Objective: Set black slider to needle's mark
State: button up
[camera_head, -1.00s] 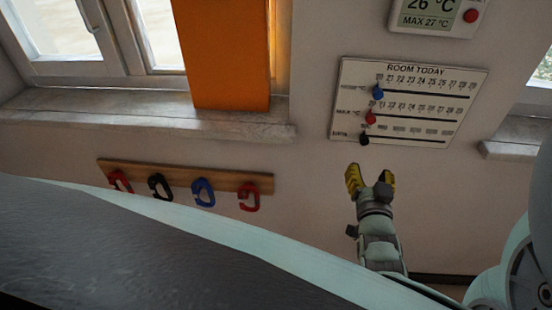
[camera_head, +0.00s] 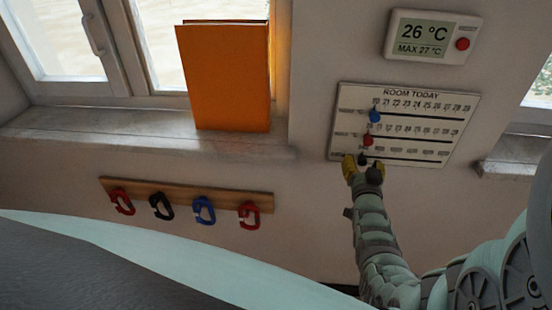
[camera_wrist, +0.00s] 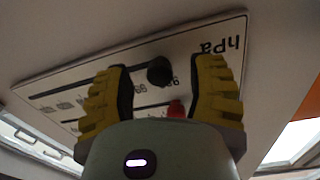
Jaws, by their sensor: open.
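The black slider (camera_head: 361,157) sits at the left end of the lowest row on the white ROOM TODAY board (camera_head: 468,108). My gripper (camera_head: 363,165) is open at the board's lower left, its yellow fingers on either side of the black slider in the picture. In the wrist view the black slider (camera_wrist: 160,70) shows as a dark round knob between the tips of my open gripper (camera_wrist: 162,88), apart from both fingers. The hPa lettering stands upside down near it. No needle or dial shows in either view.
A blue slider (camera_head: 375,115) and a red slider (camera_head: 367,140) sit on the rows above; the red one also shows in the wrist view (camera_wrist: 176,108). A thermometer display (camera_head: 432,37) hangs above the board. A hook rail (camera_head: 185,194) is at the left.

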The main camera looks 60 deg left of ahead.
jog(key=shift+w+a, duration=0.3)
jog(key=shift+w, duration=0.05)
grip_shut()
dwell(0.5)
